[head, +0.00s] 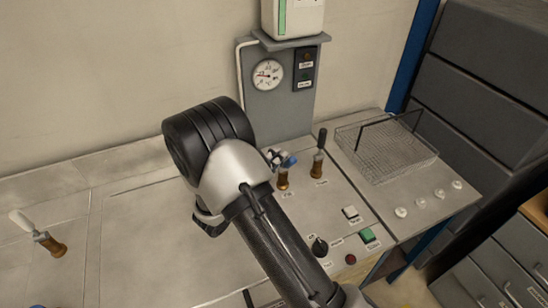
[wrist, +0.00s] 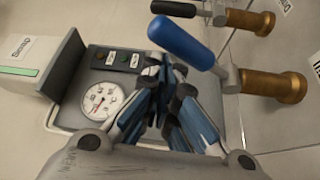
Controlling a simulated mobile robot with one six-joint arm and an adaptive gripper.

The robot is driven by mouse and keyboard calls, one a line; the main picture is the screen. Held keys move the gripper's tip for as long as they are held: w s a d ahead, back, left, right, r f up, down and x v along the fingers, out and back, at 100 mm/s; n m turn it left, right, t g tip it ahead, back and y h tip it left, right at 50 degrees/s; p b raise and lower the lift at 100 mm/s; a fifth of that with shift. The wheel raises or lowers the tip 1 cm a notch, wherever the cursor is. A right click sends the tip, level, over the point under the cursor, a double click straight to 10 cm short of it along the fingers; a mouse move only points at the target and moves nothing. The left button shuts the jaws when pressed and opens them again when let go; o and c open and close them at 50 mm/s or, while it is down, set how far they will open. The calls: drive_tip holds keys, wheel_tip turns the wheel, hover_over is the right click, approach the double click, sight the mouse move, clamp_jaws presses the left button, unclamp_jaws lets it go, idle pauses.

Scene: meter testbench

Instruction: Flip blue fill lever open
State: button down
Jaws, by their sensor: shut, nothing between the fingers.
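The blue fill lever (head: 289,161) sits on a brass valve body (head: 283,180) on the bench top, partly behind my gripper and arm in the head view. In the wrist view the blue handle (wrist: 182,42) is large and slants away from its brass body (wrist: 275,86). My gripper (wrist: 174,78) is shut and empty, with its fingertips right beside the blue handle. I cannot tell whether they touch. In the head view only a small part of my gripper (head: 273,157) shows, at the left of the blue lever.
A black-handled lever (head: 321,140) stands upright close to the right. Behind is a grey panel with a round gauge (head: 268,74). A wire basket (head: 386,147) and several white knobs are at right. A white-handled lever (head: 38,235) is at far left.

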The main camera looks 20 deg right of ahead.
drive_tip(key=shift+s+f+b, duration=0.55)
drive_tip(key=shift+s+b, duration=0.4)
drive_tip(key=shift+b, duration=0.2)
drive_tip(key=shift+s+f+b, duration=0.5)
drive_tip(key=shift+s+b, duration=0.4)
drive_tip(key=shift+b, duration=0.25)
drive_tip(key=shift+s+f, duration=0.15)
wheel_tip(320, 180, up, 3)
drive_tip(key=w+a+p, duration=0.2)
approach(288, 166)
drive_tip(key=shift+w+a, duration=1.6)
drive_tip(key=shift+w, duration=0.05)
